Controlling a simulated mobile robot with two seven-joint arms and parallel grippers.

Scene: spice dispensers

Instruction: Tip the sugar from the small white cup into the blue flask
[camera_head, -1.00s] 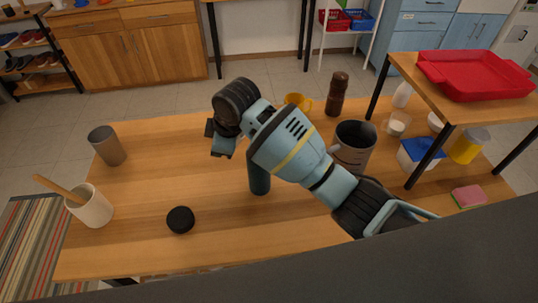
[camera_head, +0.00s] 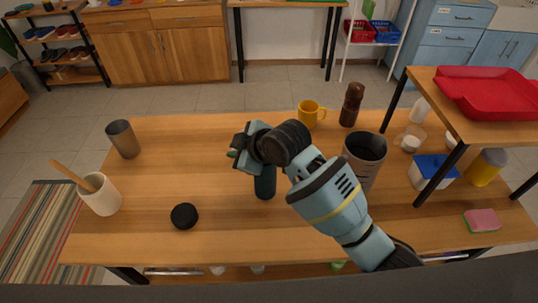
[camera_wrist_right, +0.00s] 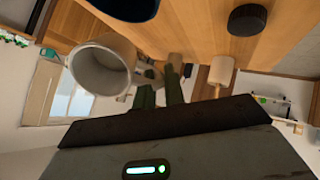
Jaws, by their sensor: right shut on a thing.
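The dark blue flask (camera_head: 265,188) stands on the table in the middle of the head view, its upper part hidden by my right gripper and wrist. A dark blue round shape (camera_wrist_right: 122,8), likely the flask, is at the top edge of the right wrist view. My right gripper (camera_head: 237,153) is above and beside the flask. In the right wrist view its dark green fingers (camera_wrist_right: 160,88) are shut on the handle side of the small white cup (camera_wrist_right: 100,68). The cup looks tilted, its open mouth towards that camera; its contents cannot be made out. My left gripper is out of view.
A black lid (camera_head: 184,216) lies left of the flask. A mortar with pestle (camera_head: 101,196) and a grey cup (camera_head: 123,139) stand further left. A large grey pot (camera_head: 364,158), yellow mug (camera_head: 309,113) and brown mill (camera_head: 351,104) stand right. A shelf holds a red tray (camera_head: 498,95).

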